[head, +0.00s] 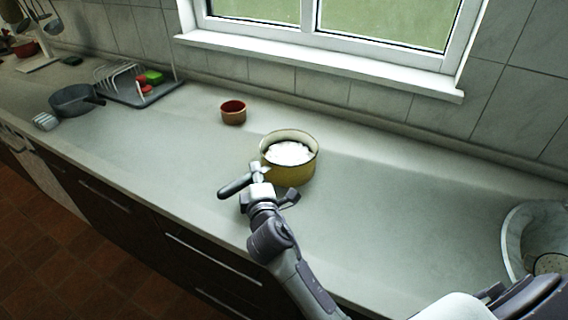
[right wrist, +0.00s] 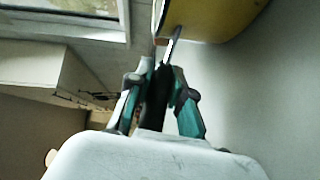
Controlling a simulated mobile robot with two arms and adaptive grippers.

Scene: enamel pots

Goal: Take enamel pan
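The yellow enamel pan (head: 289,174) stands upright on the counter, with white contents inside. A dark handle (head: 233,188) points from it to the lower left. My right gripper (head: 261,180) is at this handle, close to the pan's near left side. In the right wrist view, the yellow pan wall (right wrist: 215,18) is at the top, and the fingers of my right gripper (right wrist: 163,72) are on both sides of a dark part that looks like the handle. Whether the fingers press on it is not clear. My left gripper is not in view.
A small reddish-brown pot (head: 233,117) stands behind the pan to the left. A dark pan (head: 72,100) and a dish rack (head: 128,88) are farther left. A pale round vessel (head: 520,232) is at the right. The counter (head: 400,215) right of the pan is clear.

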